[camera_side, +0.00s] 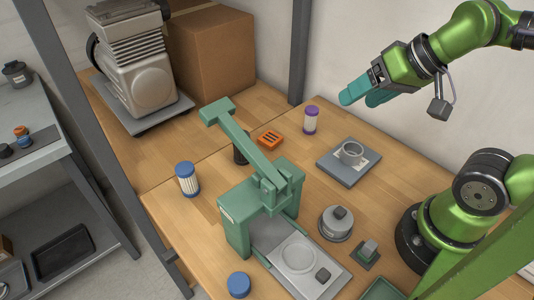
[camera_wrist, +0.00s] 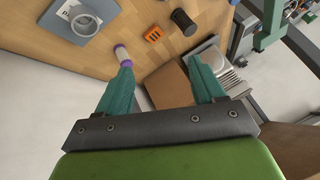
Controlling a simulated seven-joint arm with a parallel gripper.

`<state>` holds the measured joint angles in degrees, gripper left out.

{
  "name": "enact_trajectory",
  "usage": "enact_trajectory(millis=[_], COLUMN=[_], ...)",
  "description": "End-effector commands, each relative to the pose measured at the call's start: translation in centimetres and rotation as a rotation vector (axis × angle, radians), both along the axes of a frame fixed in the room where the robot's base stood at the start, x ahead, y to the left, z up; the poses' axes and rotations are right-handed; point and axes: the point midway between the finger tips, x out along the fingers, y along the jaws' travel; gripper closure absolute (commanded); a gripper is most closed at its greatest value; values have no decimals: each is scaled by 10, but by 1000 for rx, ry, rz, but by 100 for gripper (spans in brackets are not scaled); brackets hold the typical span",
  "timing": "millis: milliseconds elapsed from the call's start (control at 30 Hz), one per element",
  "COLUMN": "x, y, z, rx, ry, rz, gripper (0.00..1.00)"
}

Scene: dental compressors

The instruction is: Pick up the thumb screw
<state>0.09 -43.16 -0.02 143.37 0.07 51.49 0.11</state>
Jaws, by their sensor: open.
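I cannot tell for sure which thing is the thumb screw. A dark, ridged cylinder (camera_side: 240,152) stands partly hidden behind the green press lever, and it also shows in the wrist view (camera_wrist: 184,22). In the wrist view the open fingers (camera_wrist: 162,72) are well clear of the table things.
A green lever press (camera_side: 235,225) fills the table's middle. Around it are a purple-capped jar (camera_side: 311,120), an orange slotted block (camera_side: 270,138), a blue-capped jar (camera_side: 187,180), a grey plate with a ring (camera_side: 340,172) and a round grey weight (camera_side: 336,224). A cardboard box (camera_side: 212,55) stands behind.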

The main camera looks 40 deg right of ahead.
Motion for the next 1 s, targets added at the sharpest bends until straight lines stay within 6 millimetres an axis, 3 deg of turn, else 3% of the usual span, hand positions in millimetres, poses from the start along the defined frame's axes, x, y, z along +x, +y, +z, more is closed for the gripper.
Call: enact_trajectory(millis=[300, 467, 800, 1000], x=[0, 6, 63, 91], y=[1, 11, 58, 75], z=[0, -14, -64, -79], rx=[-2, -9, -231, -356], ry=[2, 71, 276, 285], rz=[4, 47, 432, 640], gripper=[42, 42, 42, 42])
